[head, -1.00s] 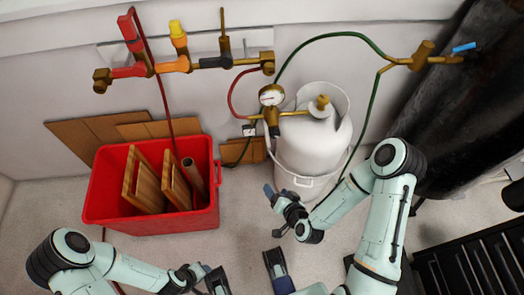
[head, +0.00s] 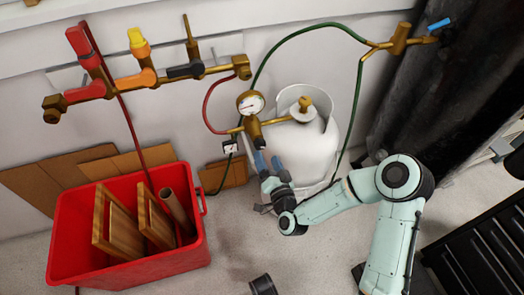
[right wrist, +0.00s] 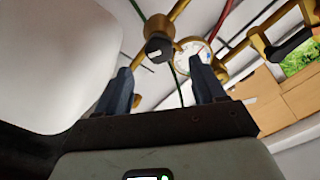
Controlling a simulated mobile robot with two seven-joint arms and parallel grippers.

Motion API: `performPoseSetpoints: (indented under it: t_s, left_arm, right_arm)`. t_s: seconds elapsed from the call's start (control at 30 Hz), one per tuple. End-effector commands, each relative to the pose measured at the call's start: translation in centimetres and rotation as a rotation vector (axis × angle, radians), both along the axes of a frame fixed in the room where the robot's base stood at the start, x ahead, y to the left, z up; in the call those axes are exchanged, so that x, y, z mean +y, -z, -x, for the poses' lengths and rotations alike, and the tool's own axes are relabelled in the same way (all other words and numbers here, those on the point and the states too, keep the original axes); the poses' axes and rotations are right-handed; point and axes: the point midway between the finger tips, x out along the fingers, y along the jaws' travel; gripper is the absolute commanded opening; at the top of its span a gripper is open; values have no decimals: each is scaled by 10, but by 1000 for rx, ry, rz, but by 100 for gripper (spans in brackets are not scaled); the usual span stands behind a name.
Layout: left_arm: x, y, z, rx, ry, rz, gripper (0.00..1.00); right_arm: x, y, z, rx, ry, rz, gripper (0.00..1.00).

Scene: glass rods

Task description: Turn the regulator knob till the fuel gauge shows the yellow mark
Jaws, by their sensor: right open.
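The fuel gauge (head: 250,103) is a small round white dial in a brass rim, mounted on the brass regulator (head: 254,130) beside the white gas tank (head: 318,150). Its needle and marks are too small to read. In the right wrist view the regulator knob (right wrist: 158,49) is dark and faces me, with the gauge (right wrist: 194,50) behind it to the right. My right gripper (head: 268,160) is open and empty, just below the regulator. Its two blue fingers (right wrist: 163,88) point toward the knob, which appears just beyond the gap between the fingertips. My left gripper is out of view.
A red crate (head: 62,235) with boards and a tube stands at the left. Pipes with red, yellow and black handles (head: 185,70) run along the wall above. A green hose (head: 300,42) arches over the tank. A dark curtain hangs at the right.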

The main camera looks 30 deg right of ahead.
Motion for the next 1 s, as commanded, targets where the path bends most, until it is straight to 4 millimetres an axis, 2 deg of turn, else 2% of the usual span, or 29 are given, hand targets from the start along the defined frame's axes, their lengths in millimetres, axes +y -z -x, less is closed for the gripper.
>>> performPoseSetpoints:
  t_s: [0.1, 0.3, 0.67, 0.7, 0.87, 1.0]
  left_arm:
    - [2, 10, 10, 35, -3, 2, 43]
    - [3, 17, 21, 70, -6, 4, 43]
    - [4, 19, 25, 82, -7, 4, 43]
    - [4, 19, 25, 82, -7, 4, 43]
    - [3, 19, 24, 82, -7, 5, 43]
    - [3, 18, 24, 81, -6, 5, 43]
  right_arm:
    - [-6, 2, -22, -1, 1, 0, 69]
    - [-11, 1, -45, 1, 1, 0, 69]
    - [-12, 1, -51, 2, -1, 1, 69]
    - [-12, 1, -51, 2, -1, 1, 66]
    - [-12, 1, -50, 2, -1, 1, 14]
    - [-12, 1, -50, 1, -1, 0, 13]
